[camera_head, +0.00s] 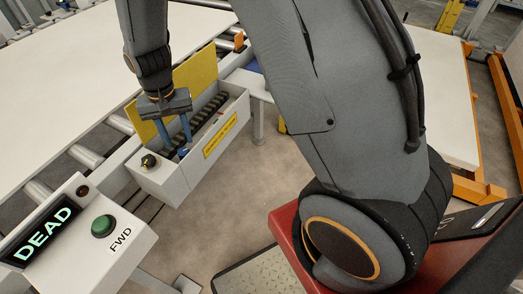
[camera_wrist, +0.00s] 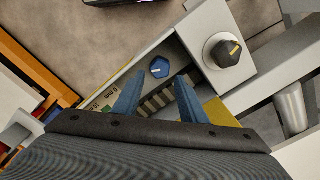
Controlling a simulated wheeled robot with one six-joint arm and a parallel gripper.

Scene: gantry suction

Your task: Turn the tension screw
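A small blue round knob with a pale slot mark (camera_wrist: 159,67), which looks like the tension screw, sits inside an open grey box (camera_head: 172,182). My gripper (camera_head: 177,143) points down into the box, its two blue fingers spread apart with nothing between them. In the wrist view, the blue knob shows just past the fingertips of my gripper (camera_wrist: 160,78), roughly centred between them. I cannot tell the depth left between fingertips and knob. In the head view, the fingers and box wall mostly hide the knob.
A black knob with a yellow mark (camera_wrist: 227,51) stands on the box's end. A yellow lid (camera_head: 195,70) stands open behind the box, and a dark ribbed belt (camera_head: 208,112) lies inside. A panel reading DEAD (camera_head: 42,235) has a green FWD button (camera_head: 103,226).

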